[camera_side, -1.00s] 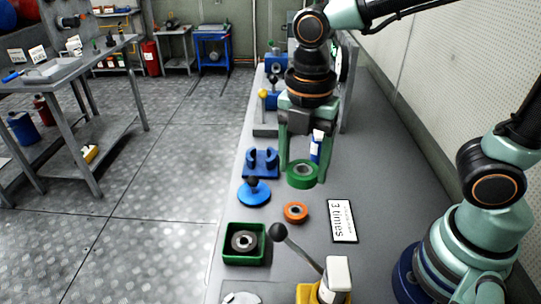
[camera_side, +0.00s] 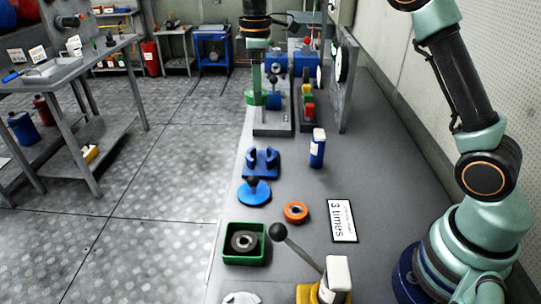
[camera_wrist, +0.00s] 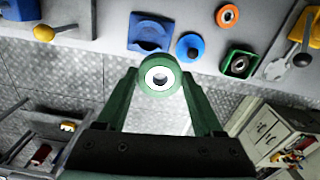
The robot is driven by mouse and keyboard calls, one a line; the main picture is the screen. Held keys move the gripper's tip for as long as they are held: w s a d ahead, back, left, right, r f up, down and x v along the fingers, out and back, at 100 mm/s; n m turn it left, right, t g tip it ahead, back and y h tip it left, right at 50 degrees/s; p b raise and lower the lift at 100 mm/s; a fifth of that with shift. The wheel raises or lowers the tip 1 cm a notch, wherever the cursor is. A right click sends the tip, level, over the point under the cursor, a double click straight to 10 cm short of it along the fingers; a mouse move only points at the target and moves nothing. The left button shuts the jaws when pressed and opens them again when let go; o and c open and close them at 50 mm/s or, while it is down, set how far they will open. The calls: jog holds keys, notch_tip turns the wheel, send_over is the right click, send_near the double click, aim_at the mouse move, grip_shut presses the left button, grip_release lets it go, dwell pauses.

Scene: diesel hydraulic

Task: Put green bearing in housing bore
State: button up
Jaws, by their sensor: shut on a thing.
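The green bearing (camera_wrist: 143,79), a ring with a pale inner race and a central hole, is clamped between the fingertips of my gripper (camera_wrist: 160,78) in the wrist view. In the side view my gripper (camera_side: 262,92) is at the far end of the bench, partly cut off at the top, with the green bearing (camera_side: 254,98) small at its lower end. The bearing appears held in the air near the bench's left edge. A blue holder with a rounded opening (camera_side: 262,164) stands mid-bench. I cannot tell which part is the housing bore.
A blue disc with a black knob (camera_side: 254,194), an orange ring (camera_side: 296,212) and a green tray (camera_side: 230,257) holding a dark ring lie nearer. A blue-and-white bottle (camera_side: 317,150) stands right. Blue machine parts (camera_side: 304,64) and a grey upright plate (camera_side: 345,75) stand at the back.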

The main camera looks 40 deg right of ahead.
aim_at(261, 162)
jog(key=shift+w+d+f+m, duration=0.3)
jog(key=shift+w+d+m, duration=0.3)
jog(key=shift+w+d, duration=0.25)
jog(key=f, duration=2)
jog(key=shift+w+d, duration=0.15)
jog(key=shift+d, duration=0.1)
jog(key=shift+f, duration=0.15)
jog(key=o, duration=1.4)
jog(key=shift+o, duration=0.2)
